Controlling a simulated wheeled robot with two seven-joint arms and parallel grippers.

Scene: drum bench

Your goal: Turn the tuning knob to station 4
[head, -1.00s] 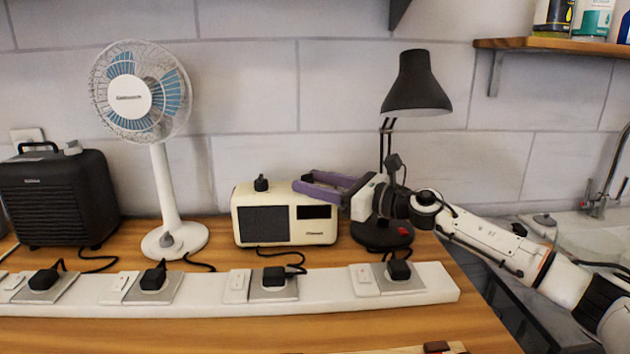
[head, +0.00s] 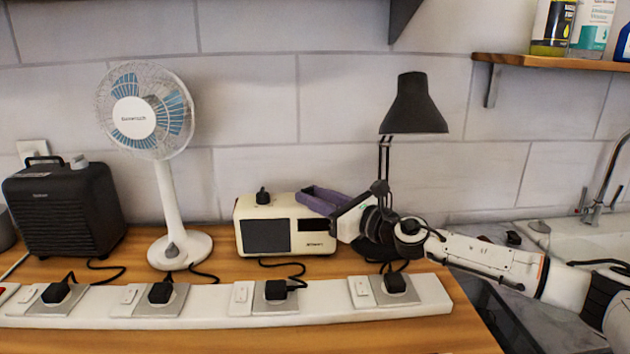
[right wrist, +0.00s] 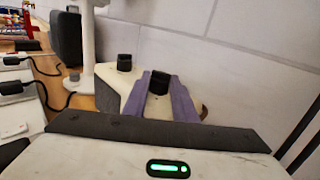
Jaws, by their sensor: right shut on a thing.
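The cream radio (head: 286,247) stands on the wooden bench against the wall, with a dark speaker grille and a dark display on its front. A black knob (head: 262,195) on its left top is free, and it also shows in the right wrist view (right wrist: 124,63). My right gripper (head: 318,197) reaches in from the right over the radio's right top. In the right wrist view its purple fingers (right wrist: 163,84) are shut on a second black knob (right wrist: 157,84). The fingers hide this knob in the head view. I cannot read any station marking. My left gripper is out of view.
A black desk lamp (head: 414,108) stands behind my right wrist. A white fan (head: 165,195) and a dark heater (head: 65,208) stand left of the radio. A white power strip (head: 330,302) with several plugs runs along the front.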

